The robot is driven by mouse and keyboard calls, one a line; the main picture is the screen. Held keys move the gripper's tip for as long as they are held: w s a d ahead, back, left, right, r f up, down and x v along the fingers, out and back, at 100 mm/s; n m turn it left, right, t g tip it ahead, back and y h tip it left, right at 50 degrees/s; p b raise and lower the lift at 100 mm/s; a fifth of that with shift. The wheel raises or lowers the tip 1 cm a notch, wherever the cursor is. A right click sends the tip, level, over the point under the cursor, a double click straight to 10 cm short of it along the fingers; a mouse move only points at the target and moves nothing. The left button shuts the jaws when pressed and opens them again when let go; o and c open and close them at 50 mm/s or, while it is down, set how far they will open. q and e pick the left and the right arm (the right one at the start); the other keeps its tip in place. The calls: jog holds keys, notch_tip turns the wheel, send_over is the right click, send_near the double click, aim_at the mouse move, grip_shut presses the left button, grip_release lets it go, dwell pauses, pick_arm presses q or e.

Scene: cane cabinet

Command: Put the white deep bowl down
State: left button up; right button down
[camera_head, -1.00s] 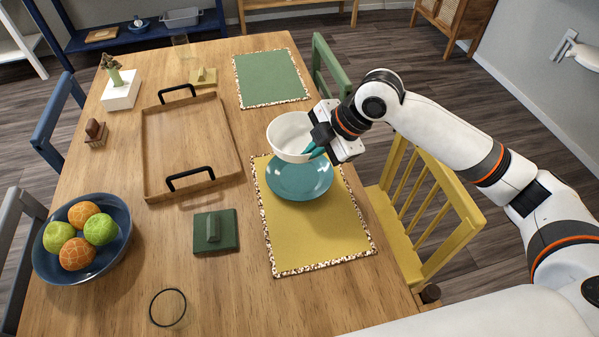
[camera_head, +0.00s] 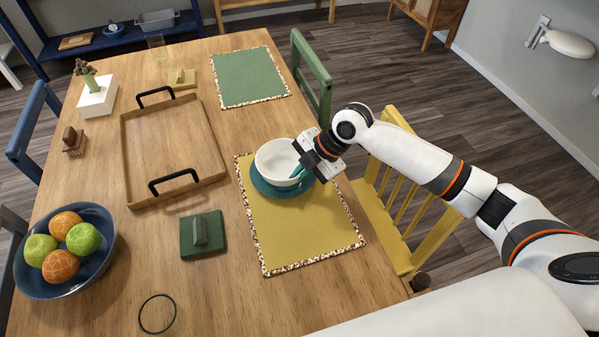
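The white deep bowl (camera_head: 276,160) is upright over the teal plate (camera_head: 262,187), which lies on the yellow placemat (camera_head: 300,228). The bowl hides most of the plate. It sits low, at or very near the plate; I cannot tell whether it bears its full weight there. My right gripper (camera_head: 300,171) is at the bowl's right rim, with a teal finger showing inside the bowl. It looks shut on the rim; the outer finger is hidden. My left gripper is not in view.
A wooden tray (camera_head: 125,160) with black handles is left of the placemat. A green block-like piece (camera_head: 203,252), a blue fruit bowl (camera_head: 104,262) and a black ring (camera_head: 157,330) lie nearer. A green placemat (camera_head: 250,76) is at the back. The yellow chair (camera_head: 420,240) stands right.

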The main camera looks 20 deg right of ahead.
jog(key=shift+f, duration=0.15)
jog(key=c, duration=1.9)
grip_release()
jog(key=v, duration=1.2)
